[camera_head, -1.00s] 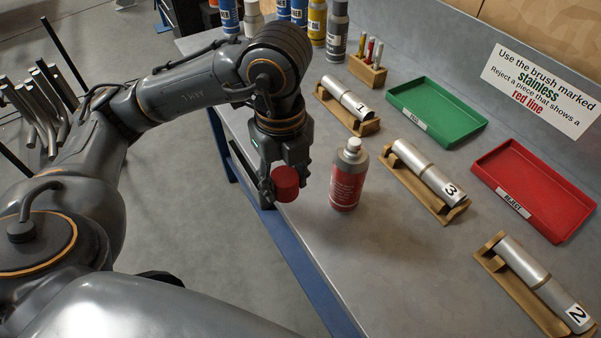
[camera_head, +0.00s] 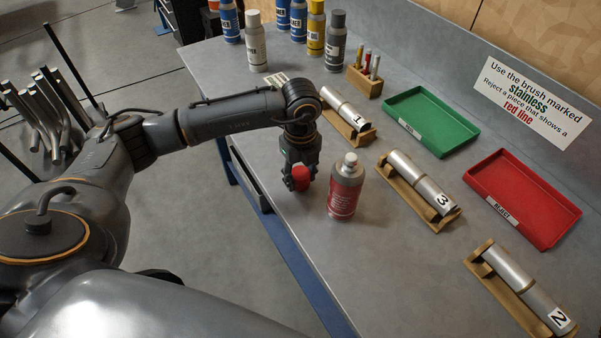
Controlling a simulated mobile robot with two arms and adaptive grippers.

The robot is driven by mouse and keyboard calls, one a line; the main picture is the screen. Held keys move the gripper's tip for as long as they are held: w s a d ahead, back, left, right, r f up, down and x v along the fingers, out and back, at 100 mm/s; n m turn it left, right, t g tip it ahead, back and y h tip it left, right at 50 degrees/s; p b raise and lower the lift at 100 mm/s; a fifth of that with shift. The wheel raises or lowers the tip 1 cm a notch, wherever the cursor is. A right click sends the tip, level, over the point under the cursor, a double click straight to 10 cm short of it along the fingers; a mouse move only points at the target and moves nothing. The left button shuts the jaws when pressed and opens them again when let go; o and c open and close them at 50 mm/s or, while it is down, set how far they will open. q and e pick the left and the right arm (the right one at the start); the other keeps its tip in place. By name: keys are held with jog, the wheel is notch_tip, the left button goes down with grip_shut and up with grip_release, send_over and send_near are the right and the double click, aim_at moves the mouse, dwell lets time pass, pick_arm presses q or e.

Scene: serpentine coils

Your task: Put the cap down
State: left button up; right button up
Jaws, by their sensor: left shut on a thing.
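A red cap (camera_head: 300,175) is held between the fingers of my left gripper (camera_head: 299,178), low over the workbench near its front edge. I cannot tell whether the cap touches the bench top. A red-labelled spray can (camera_head: 346,187) with its pale nozzle bare stands upright just right of the gripper, apart from it. My right gripper is not in view.
Metal tubes numbered 1 (camera_head: 346,107), 3 (camera_head: 421,184) and 2 (camera_head: 523,284) lie on wooden cradles. A green tray (camera_head: 462,136) and a red tray (camera_head: 560,230) lie behind them. A wooden brush block (camera_head: 364,84) and several cans stand farther left. Bench top (camera_head: 350,260) in front is clear.

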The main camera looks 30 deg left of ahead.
aim_at(301, 173)
pick_arm(q)
jog(key=shift+f, duration=0.55)
jog(key=o, duration=0.8)
jog(key=shift+c, duration=0.2)
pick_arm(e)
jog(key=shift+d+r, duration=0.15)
pick_arm(q)
jog(key=shift+r, duration=0.3)
notch_tip(301, 173, up, 10)
jog(key=b, duration=0.3)
jog(key=shift+r, duration=0.9)
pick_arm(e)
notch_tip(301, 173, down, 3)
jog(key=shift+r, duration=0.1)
